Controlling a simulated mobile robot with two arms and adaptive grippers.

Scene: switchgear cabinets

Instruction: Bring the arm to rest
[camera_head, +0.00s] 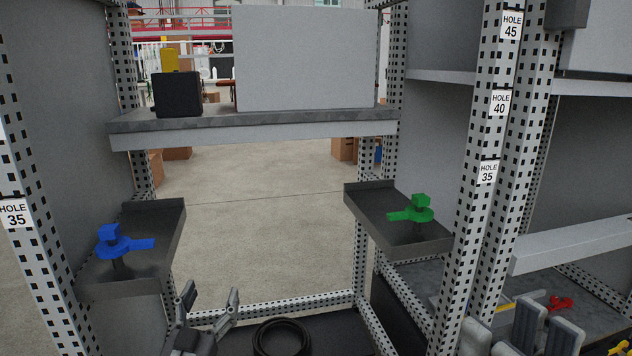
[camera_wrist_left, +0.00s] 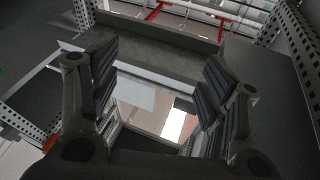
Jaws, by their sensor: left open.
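My left gripper (camera_head: 208,308) is low in the head view, in front of the left cabinet bay. Its fingers are spread and nothing is between them. In the left wrist view the padded fingers of this gripper (camera_wrist_left: 160,95) stand wide apart, with a grey shelf (camera_wrist_left: 150,40) beyond them. My right gripper (camera_head: 518,333) is at the lower right edge of the head view, partly cut off. Its fingers look apart, with nothing seen between them.
A blue handle (camera_head: 116,243) and a green handle (camera_head: 417,208) stand on dark side brackets. Perforated posts (camera_head: 487,180) flank the bay. A shelf (camera_head: 250,128) holds a black box (camera_head: 177,95). A coiled black cable (camera_head: 282,338) and a red handle (camera_head: 558,303) lie low.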

